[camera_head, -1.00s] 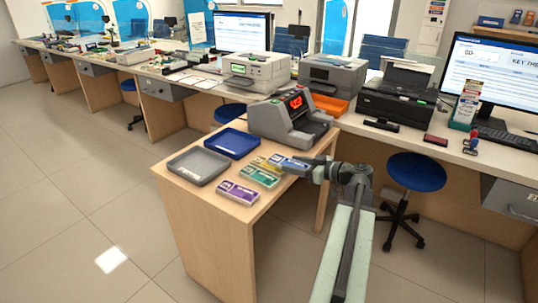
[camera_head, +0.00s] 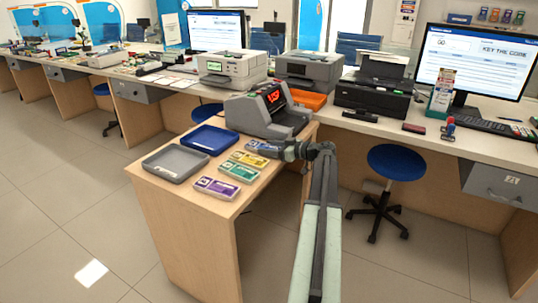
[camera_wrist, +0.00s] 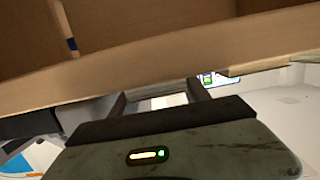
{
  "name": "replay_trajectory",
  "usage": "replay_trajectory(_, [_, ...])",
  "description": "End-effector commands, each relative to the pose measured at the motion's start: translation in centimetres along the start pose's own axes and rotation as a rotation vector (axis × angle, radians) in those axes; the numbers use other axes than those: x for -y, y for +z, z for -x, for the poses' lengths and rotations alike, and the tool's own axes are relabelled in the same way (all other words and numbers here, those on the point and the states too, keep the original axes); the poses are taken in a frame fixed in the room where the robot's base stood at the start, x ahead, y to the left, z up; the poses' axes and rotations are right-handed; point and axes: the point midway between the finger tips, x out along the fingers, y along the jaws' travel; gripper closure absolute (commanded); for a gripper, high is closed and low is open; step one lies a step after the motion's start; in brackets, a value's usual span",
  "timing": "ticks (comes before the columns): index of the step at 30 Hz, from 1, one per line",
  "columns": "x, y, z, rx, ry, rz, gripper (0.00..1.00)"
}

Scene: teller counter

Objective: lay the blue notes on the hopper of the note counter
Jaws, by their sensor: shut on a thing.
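The blue notes (camera_head: 262,147) are a small blue-banded bundle in the head view, just in front of the note counter. My gripper (camera_head: 279,150) reaches in from the right and is shut on their right end. The notes appear slightly above the table, but the gap is hard to judge. The note counter (camera_head: 247,117) is a grey machine with red digits on its display, at the back of the side table. In the wrist view my gripper's fingers (camera_wrist: 160,97) show, with a pale patch between them; the notes cannot be made out clearly there.
Yellow notes (camera_head: 247,158), green notes (camera_head: 238,172) and purple notes (camera_head: 216,187) lie on the side table (camera_head: 152,187). A blue tray (camera_head: 209,140) and a grey tray (camera_head: 175,161) are to their left. A blue stool (camera_head: 396,161) stands right of my arm.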

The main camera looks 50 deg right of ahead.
Motion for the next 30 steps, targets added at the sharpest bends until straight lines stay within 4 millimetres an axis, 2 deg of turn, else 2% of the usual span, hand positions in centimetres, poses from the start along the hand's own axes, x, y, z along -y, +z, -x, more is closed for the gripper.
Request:
replay_trajectory(10, [-0.1, 0.5, 0.0, 0.0, 0.001, 0.0, 0.92])
replay_trajectory(11, [-0.1, 0.3, 0.0, 0.0, 0.001, 0.0, 0.38])
replay_trajectory(12, [-0.1, 0.3, 0.1, 0.0, 0.001, 0.0, 0.27])
replay_trajectory(13, [-0.1, 0.3, 0.1, 0.0, 0.001, 0.0, 0.24])
replay_trajectory(24, [-0.1, -0.3, 0.3, 0.0, 0.002, 0.0, 0.24])
replay_trajectory(26, [0.0, -0.2, 1.4, 0.0, 0.003, -0.001, 0.24])
replay_trajectory(30, [0.0, -0.3, 4.8, 0.0, 0.004, -0.001, 0.24])
